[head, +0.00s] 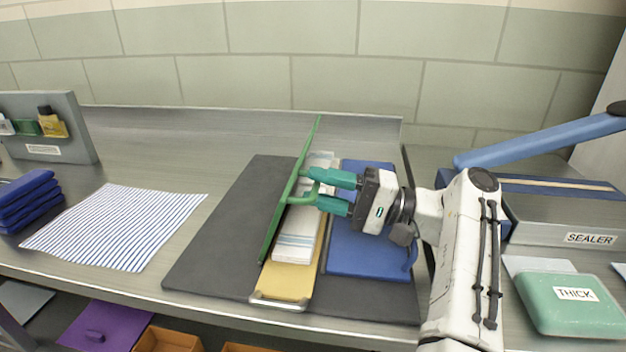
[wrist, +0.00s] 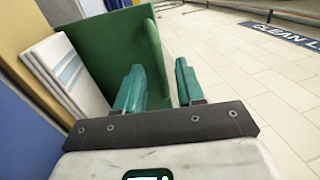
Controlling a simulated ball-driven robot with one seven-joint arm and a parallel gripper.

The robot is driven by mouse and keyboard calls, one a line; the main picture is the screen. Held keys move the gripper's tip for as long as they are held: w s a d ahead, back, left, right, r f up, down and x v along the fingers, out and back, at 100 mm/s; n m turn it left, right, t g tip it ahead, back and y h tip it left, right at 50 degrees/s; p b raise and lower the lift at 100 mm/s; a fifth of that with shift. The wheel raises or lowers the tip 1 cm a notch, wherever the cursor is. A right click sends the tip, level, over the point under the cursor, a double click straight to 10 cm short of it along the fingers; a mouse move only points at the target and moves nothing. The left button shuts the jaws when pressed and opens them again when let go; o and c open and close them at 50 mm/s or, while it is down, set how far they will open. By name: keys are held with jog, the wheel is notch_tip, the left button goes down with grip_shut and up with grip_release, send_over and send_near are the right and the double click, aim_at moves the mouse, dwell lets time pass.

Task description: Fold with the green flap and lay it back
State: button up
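The green flap (head: 275,232) stands nearly upright along the left side of the yellow centre panel (head: 283,283). A folded white cloth with blue-grey stripes (head: 295,252) lies on that panel, right of the flap. My gripper (head: 316,187) reaches in from the right above the cloth, its teal fingers on either side of the flap's handle. The wrist view shows the green flap (wrist: 105,55) close ahead, its handle between my fingers (wrist: 160,85), apparently held. The folded cloth (wrist: 68,72) is left of it. The blue flap (head: 365,240) lies flat on the right.
The dark folding board (head: 222,245) lies under the flaps. A striped cloth (head: 115,225) lies flat to the left, near stacked dark blue cloths (head: 25,200). A grey sealer (head: 565,225) and a green block marked THICK (head: 572,305) stand at the right. A wall bounds the back.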

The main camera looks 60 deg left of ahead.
jog(key=r, duration=0.1)
jog(key=r+p, duration=0.1)
jog(key=r, duration=0.1)
jog(key=s+r+p, duration=0.1)
jog(key=shift+d+r, duration=0.25)
jog(key=shift+r, duration=0.05)
jog(key=o, duration=0.7)
jog(key=r, duration=0.1)
jog(key=s+d+r+p, duration=0.1)
jog(key=r, duration=0.1)
jog(key=shift+s+d, duration=0.3)
jog(key=shift+d, duration=0.05)
jog(key=shift+s+d+r+p, duration=0.3)
jog(key=shift+d+r, duration=0.15)
jog(key=shift+r, duration=0.1)
jog(key=shift+s+d+r+p, duration=0.15)
jog(key=shift+s+d+r, duration=0.15)
jog(key=shift+d+r, duration=0.15)
jog(key=c, duration=0.7)
jog(key=s+d+r, duration=0.3)
jog(key=s+d, duration=0.2)
jog(key=s, duration=0.1)
jog(key=shift+s, duration=0.4)
jog(key=shift+d, duration=0.1)
